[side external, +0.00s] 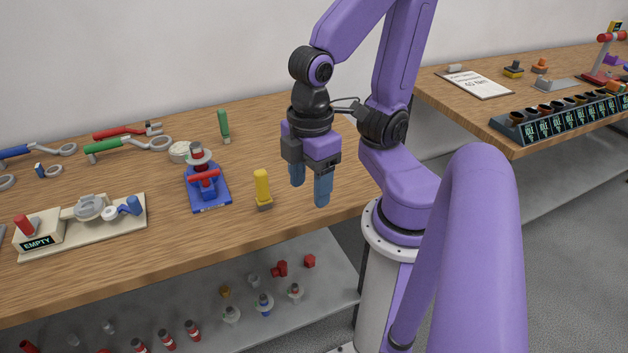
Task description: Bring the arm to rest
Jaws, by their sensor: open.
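My gripper (311,188) hangs from my purple arm with its two blue fingers pointing down. The fingers are apart and nothing is between them. It is above the front right part of the wooden table (120,261), to the right of a yellow-handled tool (262,190) standing upright. A gap shows in the picture between the fingers and that tool. The height of the fingertips over the table is hard to tell from this one view.
A blue stand with a red-handled valve (206,184) is left of the yellow tool. A beige board (130,224) with an EMPTY label lies further left. A second table (510,137) holds a labelled rack (565,123).

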